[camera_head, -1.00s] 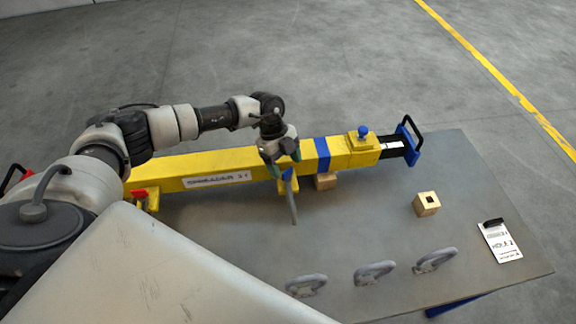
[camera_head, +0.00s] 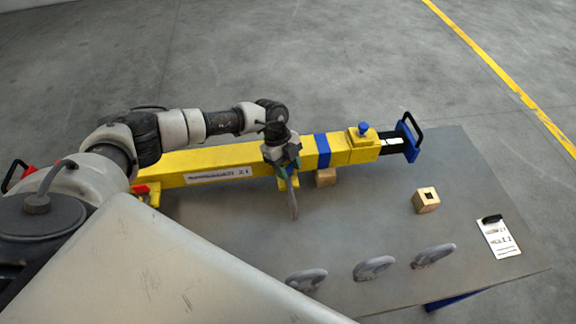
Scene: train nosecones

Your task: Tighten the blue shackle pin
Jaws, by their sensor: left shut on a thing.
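My left gripper (camera_head: 284,168) points down at the front side of the yellow beam (camera_head: 225,160), left of its blue band. It is shut on the blue shackle pin, which the fingers almost fully hide now. A grey shackle (camera_head: 293,200) hangs just below the fingers, seen nearly edge-on and a little tilted. How far the pin is screwed in cannot be made out. My right gripper is not in view.
Three grey shackles (camera_head: 374,268) lie along the table's front edge. A wooden block with a square hole (camera_head: 426,200) and a white tag (camera_head: 498,238) are at right. A blue knob (camera_head: 363,128) tops the beam's yellow collar. The grey table (camera_head: 360,215) is clear between them.

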